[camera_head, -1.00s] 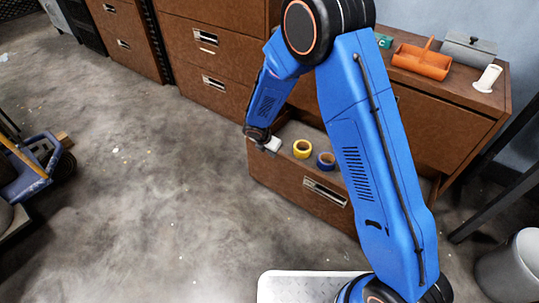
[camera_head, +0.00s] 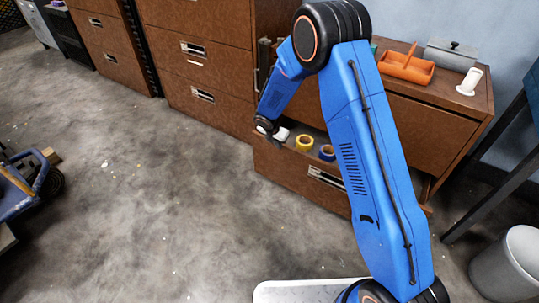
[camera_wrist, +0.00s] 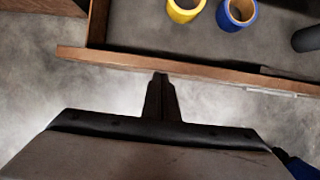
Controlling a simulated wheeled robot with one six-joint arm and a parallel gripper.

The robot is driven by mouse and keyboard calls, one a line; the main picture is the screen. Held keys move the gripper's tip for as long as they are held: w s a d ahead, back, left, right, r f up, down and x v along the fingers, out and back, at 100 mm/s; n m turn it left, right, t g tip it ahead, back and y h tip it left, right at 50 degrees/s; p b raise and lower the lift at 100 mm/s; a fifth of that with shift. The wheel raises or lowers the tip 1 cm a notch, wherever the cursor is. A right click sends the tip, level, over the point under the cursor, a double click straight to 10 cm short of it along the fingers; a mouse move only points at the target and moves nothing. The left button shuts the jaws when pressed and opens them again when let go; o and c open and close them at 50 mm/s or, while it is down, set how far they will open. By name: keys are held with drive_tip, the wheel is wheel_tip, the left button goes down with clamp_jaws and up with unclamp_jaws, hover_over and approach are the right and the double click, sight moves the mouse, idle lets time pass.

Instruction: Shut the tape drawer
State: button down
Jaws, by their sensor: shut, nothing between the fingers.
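The tape drawer (camera_head: 290,175) stands partly out of the low brown cabinet (camera_head: 430,125), with a silver handle (camera_head: 326,177) on its front. A yellow tape roll (camera_head: 304,143) and a blue tape roll (camera_head: 327,153) sit inside; both also show in the wrist view. My gripper (camera_wrist: 160,78) is shut and empty, its tips at the outer side of the drawer's front panel (camera_wrist: 180,65), left of the handle. The tips look very close to or touching the panel; I cannot tell which. In the head view my arm hides part of the drawer and cabinet.
An orange tray (camera_head: 406,65), a grey box (camera_head: 450,54) and a white cylinder (camera_head: 469,82) stand on the cabinet top. A tall brown cabinet (camera_head: 210,70) is to the left. A grey bin (camera_head: 508,262) stands at lower right.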

drive_tip(key=w+d, duration=0.9)
drive_tip(key=w, duration=0.4)
drive_tip(key=shift+a, duration=0.15)
